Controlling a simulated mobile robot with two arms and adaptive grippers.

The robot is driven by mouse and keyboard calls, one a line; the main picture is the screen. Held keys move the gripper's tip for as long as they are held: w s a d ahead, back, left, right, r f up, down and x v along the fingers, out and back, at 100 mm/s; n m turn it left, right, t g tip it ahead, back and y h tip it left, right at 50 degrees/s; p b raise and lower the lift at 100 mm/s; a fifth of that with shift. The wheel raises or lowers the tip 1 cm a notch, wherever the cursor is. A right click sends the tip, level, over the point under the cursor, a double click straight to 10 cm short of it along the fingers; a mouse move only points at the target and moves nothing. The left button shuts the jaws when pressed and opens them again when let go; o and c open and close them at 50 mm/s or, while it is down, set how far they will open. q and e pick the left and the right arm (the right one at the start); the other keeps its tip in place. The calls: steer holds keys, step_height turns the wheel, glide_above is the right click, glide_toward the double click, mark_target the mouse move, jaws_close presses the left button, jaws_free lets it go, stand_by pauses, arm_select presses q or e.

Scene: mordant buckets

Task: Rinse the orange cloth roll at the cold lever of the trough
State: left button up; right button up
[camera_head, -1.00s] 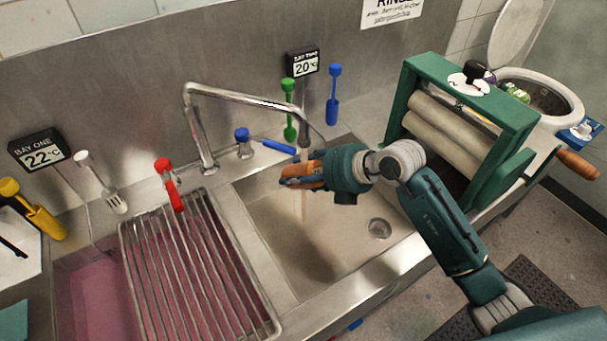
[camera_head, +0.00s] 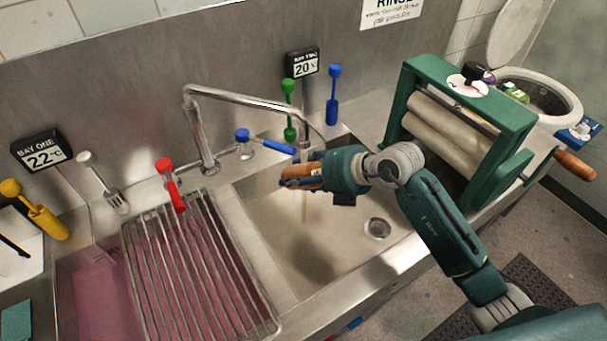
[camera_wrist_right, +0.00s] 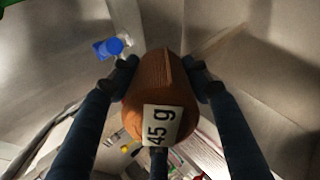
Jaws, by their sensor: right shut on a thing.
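The orange cloth roll (camera_head: 297,171) is held over the right-hand basin by my right gripper (camera_head: 294,178), under the spout of the tap (camera_head: 245,97). My right wrist view shows the roll (camera_wrist_right: 158,95) between both fingers, with a "45 g" tag on its end. A thin pale streak, like running water, shows above and below the roll. The cold lever, blue (camera_head: 265,142), stands beside the tap with its handle pointing right, towards the roll. The red lever (camera_head: 168,183) is left of the tap. The trough (camera_head: 345,240) has a drain below right. My left gripper is out of view.
A wire rack (camera_head: 200,270) lies over the pink-filled left bay. A green-framed wringer (camera_head: 465,125) stands close right of my gripper, with a round open tub (camera_head: 572,112) behind. Green (camera_head: 289,112) and blue (camera_head: 333,95) upright tools are on the back wall.

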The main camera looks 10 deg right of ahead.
steer(key=shift+w+d, duration=0.15)
steer(key=shift+w+d, duration=0.2)
steer(key=shift+w, duration=0.05)
steer(key=shift+s, duration=0.1)
steer(key=shift+s+a+p, duration=0.3)
steer(key=shift+a+p, duration=0.05)
steer(key=shift+p, duration=0.1)
steer(key=shift+w, duration=0.1)
steer(key=shift+w+d, duration=0.3)
steer(key=shift+d, duration=0.05)
steer(key=shift+s, duration=0.1)
stand_by(0.3)
steer(key=shift+s+a+p, duration=0.35)
steer(key=shift+p, duration=0.1)
steer(key=shift+w, duration=0.15)
